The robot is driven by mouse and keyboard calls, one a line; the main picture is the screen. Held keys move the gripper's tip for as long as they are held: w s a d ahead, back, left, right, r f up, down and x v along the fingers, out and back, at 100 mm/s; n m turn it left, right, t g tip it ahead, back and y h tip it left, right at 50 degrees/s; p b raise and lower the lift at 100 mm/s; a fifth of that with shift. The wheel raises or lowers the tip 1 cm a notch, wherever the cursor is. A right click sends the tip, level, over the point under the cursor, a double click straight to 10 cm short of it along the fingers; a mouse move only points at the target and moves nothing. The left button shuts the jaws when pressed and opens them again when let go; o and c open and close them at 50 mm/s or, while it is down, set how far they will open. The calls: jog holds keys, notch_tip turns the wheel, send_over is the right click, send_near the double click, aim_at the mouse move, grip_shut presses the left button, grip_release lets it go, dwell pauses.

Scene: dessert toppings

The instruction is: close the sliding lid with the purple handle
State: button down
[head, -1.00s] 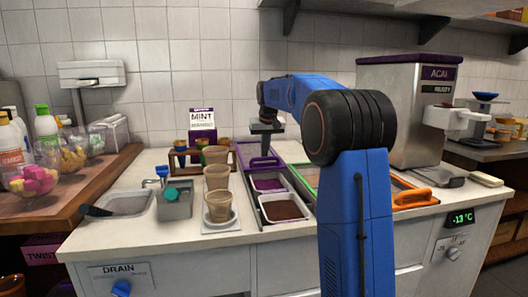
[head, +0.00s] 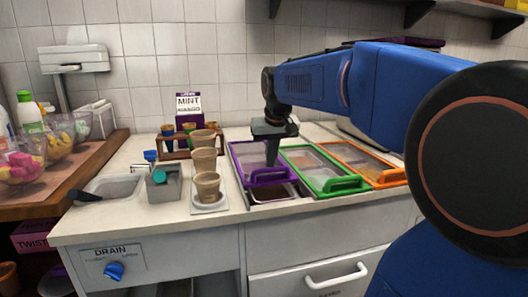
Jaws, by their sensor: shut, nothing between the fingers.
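The sliding lid with the purple frame (head: 236,163) lies over the left topping well in the counter. Its purple handle (head: 262,174) is at the lid's front end. In front of the handle, a strip of the well with brown topping (head: 268,192) is uncovered. My gripper (head: 272,163) points down over the lid, just behind the handle. Its fingers are shut with nothing between them. I cannot tell whether the fingertips touch the handle.
A green-framed lid (head: 335,185) and an orange-framed lid (head: 390,177) lie to the right. Several stacked cups (head: 206,187) stand on a white scale left of the purple lid. A grey bin (head: 170,190) and a sink (head: 118,188) are farther left.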

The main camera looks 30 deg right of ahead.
jog(key=s+a, duration=0.1)
jog(key=s, duration=0.2)
jog(key=s+a, duration=0.1)
jog(key=s, duration=0.3)
jog(key=s+a, duration=0.1)
jog(key=s, duration=0.3)
jog(key=shift+s+a, duration=0.1)
jog(key=shift+s, duration=0.15)
jog(key=shift+f, duration=0.1)
jog(key=w+d+r, duration=0.1)
jog(key=w, duration=0.3)
jog(key=d+v, duration=0.1)
jog(key=v, duration=0.9)
jog(key=shift+a, duration=0.45)
